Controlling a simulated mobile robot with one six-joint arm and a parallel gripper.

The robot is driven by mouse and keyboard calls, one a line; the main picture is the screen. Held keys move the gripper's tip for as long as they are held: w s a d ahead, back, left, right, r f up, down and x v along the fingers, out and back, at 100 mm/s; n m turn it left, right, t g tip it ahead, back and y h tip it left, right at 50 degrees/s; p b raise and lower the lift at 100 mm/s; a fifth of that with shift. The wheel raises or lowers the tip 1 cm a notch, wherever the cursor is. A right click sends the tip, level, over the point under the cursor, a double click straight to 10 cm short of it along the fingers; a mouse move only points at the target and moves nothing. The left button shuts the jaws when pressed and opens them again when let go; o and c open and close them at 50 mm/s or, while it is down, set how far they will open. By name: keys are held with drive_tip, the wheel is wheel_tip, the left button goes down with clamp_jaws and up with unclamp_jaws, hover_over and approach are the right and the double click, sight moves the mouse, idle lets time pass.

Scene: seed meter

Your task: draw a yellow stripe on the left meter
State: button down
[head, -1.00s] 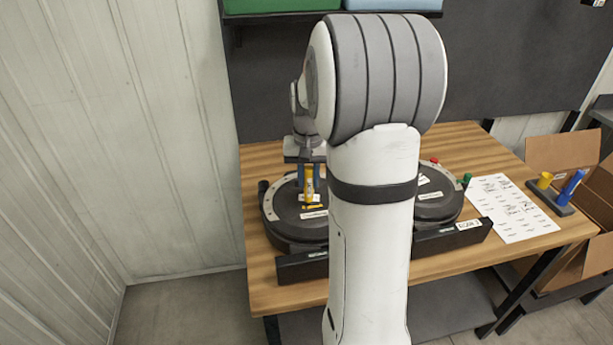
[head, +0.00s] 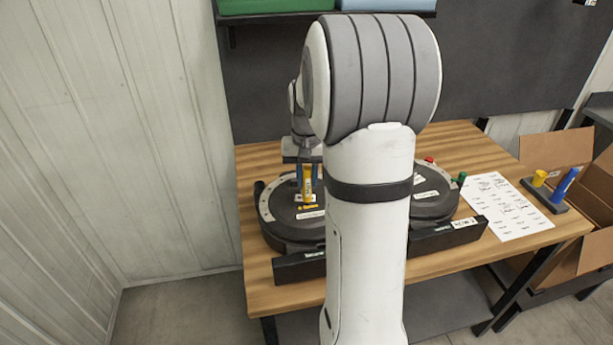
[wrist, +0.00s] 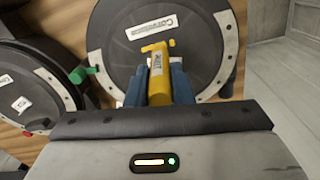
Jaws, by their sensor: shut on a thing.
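The left meter (head: 280,226) is a dark round disc with a pale rim arc and white labels. My gripper (head: 307,186) is over it, its blue fingers shut on an upright yellow marker (head: 307,172). In the wrist view, my gripper (wrist: 158,75) and the yellow marker (wrist: 157,82) are above the same disc (wrist: 195,65). A short yellow stripe (head: 313,206) shows on the disc at the marker's tip; its end also shows in the wrist view (wrist: 172,43). The tip partly hides the stripe, and I cannot tell whether it touches the disc.
The right meter (head: 436,204) stands beside it, partly hidden by my arm. A printed sheet (head: 497,208) lies on the wooden table. A black holder (head: 545,196) carries a yellow cap (head: 539,178) and a blue marker (head: 565,183). An open cardboard box (head: 590,225) stands at right.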

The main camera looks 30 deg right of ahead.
drive_tip(key=shift+s+d, duration=0.2)
drive_tip(key=shift+d, duration=0.45)
drive_tip(key=shift+s+d, duration=0.15)
drive_tip(key=shift+d, duration=0.45)
idle(1.0)
wheel_tip(320, 180, up, 6)
drive_tip(key=p, duration=0.4)
drive_tip(key=shift+p, duration=0.3)
drive_tip(key=shift+s+f, duration=0.1)
idle(0.6)
